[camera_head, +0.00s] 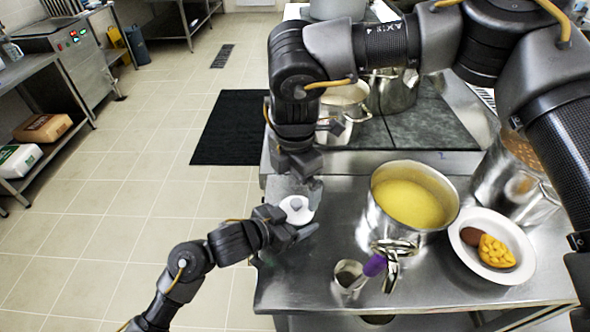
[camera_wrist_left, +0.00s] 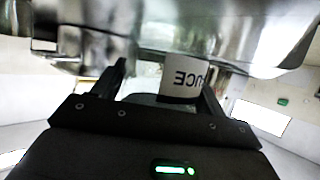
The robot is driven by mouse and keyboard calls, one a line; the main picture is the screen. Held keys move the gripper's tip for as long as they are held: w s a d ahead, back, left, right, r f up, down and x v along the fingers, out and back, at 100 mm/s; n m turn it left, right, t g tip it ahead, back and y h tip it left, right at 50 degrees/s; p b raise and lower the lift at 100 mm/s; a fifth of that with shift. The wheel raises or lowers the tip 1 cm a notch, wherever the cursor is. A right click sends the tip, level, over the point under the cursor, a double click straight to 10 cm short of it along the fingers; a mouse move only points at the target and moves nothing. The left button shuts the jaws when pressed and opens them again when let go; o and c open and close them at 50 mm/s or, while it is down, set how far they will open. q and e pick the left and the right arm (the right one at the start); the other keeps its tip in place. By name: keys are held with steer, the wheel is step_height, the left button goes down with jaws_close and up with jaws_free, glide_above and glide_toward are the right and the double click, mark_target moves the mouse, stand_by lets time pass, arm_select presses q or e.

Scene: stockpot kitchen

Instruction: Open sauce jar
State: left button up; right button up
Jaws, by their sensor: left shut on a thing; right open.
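The sauce jar, with a round white lid (camera_head: 297,204) that has a small knob, is at the left edge of the steel counter in the head view. My left gripper (camera_head: 288,224) is shut around the jar's body from the lower left. In the left wrist view, the jar's white label (camera_wrist_left: 182,80), with upside-down letters "UCE", shows between the two fingers. My right gripper (camera_head: 305,180) points down just above and behind the lid and is open. I cannot tell whether its fingers touch the lid, which looks seated on the jar.
A pot of yellow soup (camera_head: 413,203) stands right of the jar. A white oval plate (camera_head: 463,251) with food, a small metal cup (camera_head: 347,285) and a purple-handled utensil (camera_head: 375,265) are nearby. More pots (camera_head: 345,110) stand behind on the stove. Open floor lies left.

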mark_target(295, 203)
step_height(295, 203, down, 9)
steer(key=shift+r, duration=0.15)
steer(key=shift+w, duration=0.1)
steer(key=c, duration=1.1)
steer(key=shift+c, duration=0.3)
steer(key=shift+r, duration=0.2)
arm_select(q)
steer(key=shift+f, duration=0.1)
arm_select(e)
steer(key=shift+a+r, duration=0.15)
steer(key=shift+r, duration=0.85)
